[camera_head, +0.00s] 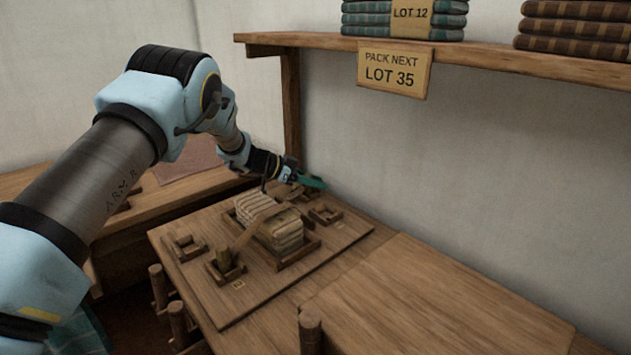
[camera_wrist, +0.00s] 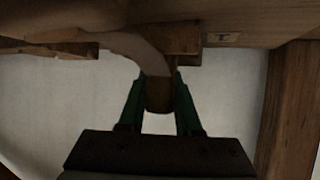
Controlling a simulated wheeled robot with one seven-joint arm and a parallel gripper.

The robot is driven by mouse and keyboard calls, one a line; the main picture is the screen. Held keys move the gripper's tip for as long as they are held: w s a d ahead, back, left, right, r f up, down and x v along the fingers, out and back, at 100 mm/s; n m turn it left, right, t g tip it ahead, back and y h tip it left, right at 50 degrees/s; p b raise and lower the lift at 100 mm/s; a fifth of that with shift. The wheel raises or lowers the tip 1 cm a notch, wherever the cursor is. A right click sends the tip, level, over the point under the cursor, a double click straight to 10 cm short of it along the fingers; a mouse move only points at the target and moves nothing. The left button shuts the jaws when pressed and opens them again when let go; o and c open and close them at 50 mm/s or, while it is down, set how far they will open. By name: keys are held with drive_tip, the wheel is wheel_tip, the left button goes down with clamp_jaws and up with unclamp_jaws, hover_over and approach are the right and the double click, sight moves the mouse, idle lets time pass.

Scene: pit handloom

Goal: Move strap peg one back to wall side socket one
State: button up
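In the wrist view, a brown peg (camera_wrist: 159,95) stands between the green fingertips of my gripper (camera_wrist: 160,88). The fingers appear to press on its two sides. A pale strap (camera_wrist: 140,48) runs to this peg. In the head view, my gripper (camera_head: 308,181) is at the far, wall side of the wooden board (camera_head: 208,290), and the held peg is too small to make out. A strap (camera_head: 252,232) crosses a striped cloth bundle (camera_head: 284,231) to a second peg (camera_head: 224,257) in the near socket (camera_head: 236,275). A socket block (camera_wrist: 184,38) shows close above the peg in the wrist view.
An empty socket (camera_head: 326,213) is right of my gripper, and another (camera_head: 186,249) is at the board's left. A shelf (camera_head: 480,58) with a hanging sign (camera_head: 394,75) overhangs at the wall, its post (camera_head: 291,110) close behind my gripper. The table at right (camera_head: 430,300) is clear.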

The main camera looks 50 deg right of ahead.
drive_tip(key=o, duration=0.4)
drive_tip(key=shift+w+a+r, duration=0.1)
drive_tip(key=shift+r, duration=0.1)
drive_tip(key=b+v, duration=0.1)
drive_tip(key=v, duration=1)
drive_tip(key=shift+a+r, duration=0.2)
drive_tip(key=shift+a, duration=0.1)
drive_tip(key=shift+w, duration=0.15)
